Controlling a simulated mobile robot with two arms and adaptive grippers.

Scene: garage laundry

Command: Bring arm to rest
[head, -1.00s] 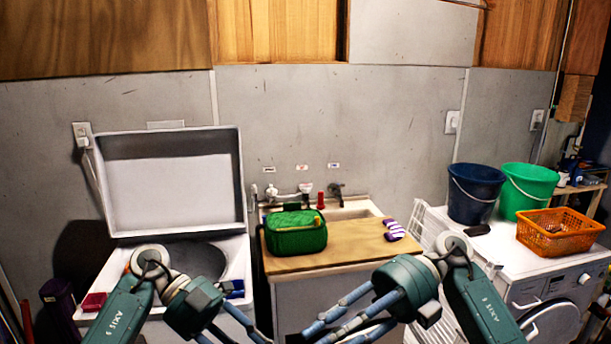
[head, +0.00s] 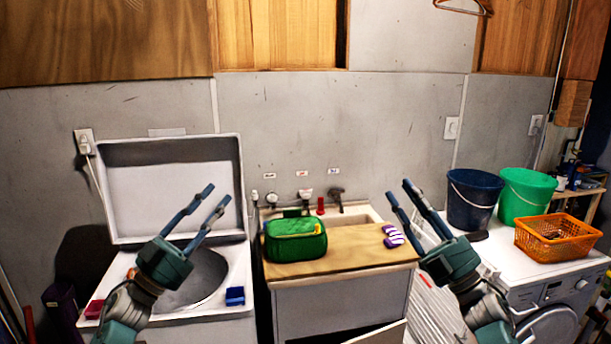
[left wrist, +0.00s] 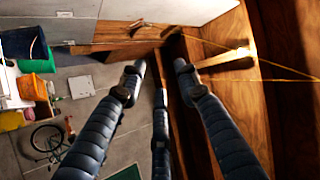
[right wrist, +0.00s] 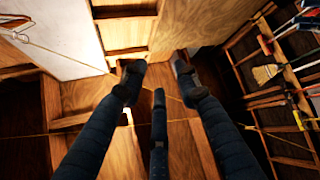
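My left gripper (head: 203,202) is raised in front of the open top-loading washer (head: 220,292) at the left of the head view. Its fingers point up, are spread apart and hold nothing. The left wrist view also shows these fingers (left wrist: 158,75) apart, with nothing between them. My right gripper (head: 398,190) is raised to the right of the sink cabinet. Its fingers are apart and empty, and the right wrist view shows the same fingers (right wrist: 155,75) open with only wooden boards beyond.
A green bag (head: 296,242) and a purple striped item (head: 394,237) lie on the wooden board (head: 340,262) by the sink. Blue (head: 472,200) and green (head: 526,197) buckets and an orange basket (head: 556,237) stand on the right washer (head: 492,258).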

